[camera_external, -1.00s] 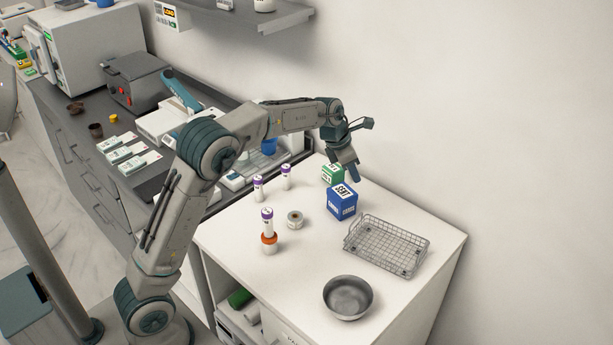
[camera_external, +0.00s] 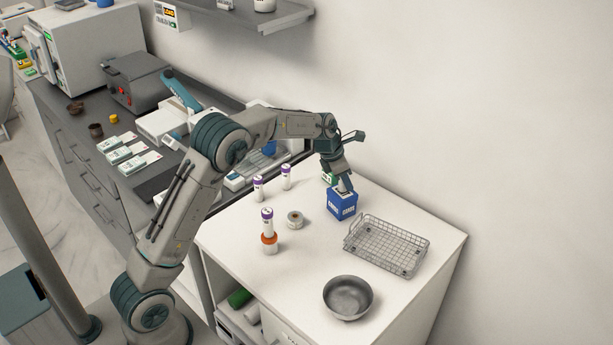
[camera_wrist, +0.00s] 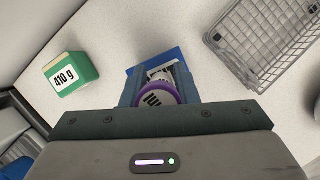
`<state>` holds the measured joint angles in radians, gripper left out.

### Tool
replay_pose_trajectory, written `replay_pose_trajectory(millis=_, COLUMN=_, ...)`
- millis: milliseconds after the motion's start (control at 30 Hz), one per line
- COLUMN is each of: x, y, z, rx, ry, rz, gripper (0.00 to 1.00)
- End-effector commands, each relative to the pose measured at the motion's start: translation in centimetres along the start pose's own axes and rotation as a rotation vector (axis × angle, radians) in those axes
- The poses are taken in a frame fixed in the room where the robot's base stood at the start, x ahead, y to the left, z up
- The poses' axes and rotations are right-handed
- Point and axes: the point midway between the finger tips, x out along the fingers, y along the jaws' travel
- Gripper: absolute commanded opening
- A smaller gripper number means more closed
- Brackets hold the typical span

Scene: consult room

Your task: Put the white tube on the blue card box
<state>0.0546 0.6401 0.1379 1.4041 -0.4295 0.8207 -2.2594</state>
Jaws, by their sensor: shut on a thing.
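The blue card box (camera_external: 342,206) stands on the white cabinet top, left of the wire basket. My gripper (camera_external: 343,188) points down right above it and covers part of its top. In the wrist view my gripper (camera_wrist: 160,98) is shut on a white tube with a purple rim (camera_wrist: 158,94), seen end-on between the fingers. A corner of the blue card box (camera_wrist: 166,58) shows behind it. The held tube is hidden in the external view, and I cannot tell whether it touches the box.
A green box (camera_wrist: 70,73) stands close behind the blue one. A wire basket (camera_external: 386,244) is to the right, a metal bowl (camera_external: 348,297) in front. Purple-capped tubes (camera_external: 286,177) and a small roll (camera_external: 294,219) stand left.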

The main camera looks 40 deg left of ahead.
Motion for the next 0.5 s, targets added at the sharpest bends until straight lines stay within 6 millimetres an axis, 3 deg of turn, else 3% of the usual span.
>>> replay_pose_trajectory(millis=67, x=0.3, y=-0.01, z=-0.13, rx=0.0, ry=0.001, rz=0.0, gripper=0.02)
replay_pose_trajectory(millis=100, x=0.25, y=-0.01, z=-0.1, rx=0.0, ry=0.0, rz=0.0, gripper=0.35)
replay_pose_trajectory(millis=167, x=0.24, y=-0.01, z=-0.1, rx=0.0, ry=0.0, rz=0.0, gripper=0.49)
replay_pose_trajectory(millis=500, x=-0.17, y=-0.01, z=0.07, rx=0.0, ry=0.0, rz=0.0, gripper=0.49)
